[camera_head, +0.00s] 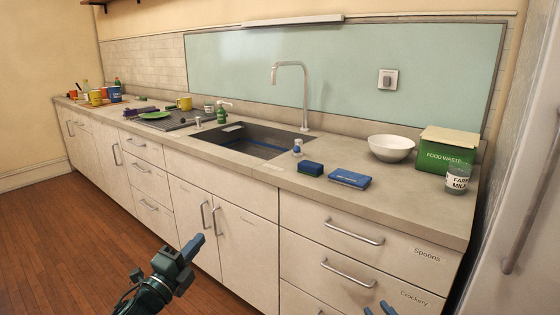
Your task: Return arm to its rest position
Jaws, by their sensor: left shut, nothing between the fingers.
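My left gripper (193,245) has blue fingers and a dark wrist. It is in front of the lower cabinet doors, below the countertop, with its fingers pointing up and to the right. Its fingers are together and empty, touching nothing that I can see. My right gripper (379,308) shows only as two blue fingertips at the bottom edge, in front of the drawers. The fingertips stand apart with nothing visible between them. The rest of the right arm is out of view.
The countertop (255,172) holds a sink (255,139), blue sponge (310,168), blue packet (349,179), white bowl (391,148), green food waste box (447,152) and jar (458,179). Handles protrude from drawers and doors. The wooden floor (60,235) at left is clear.

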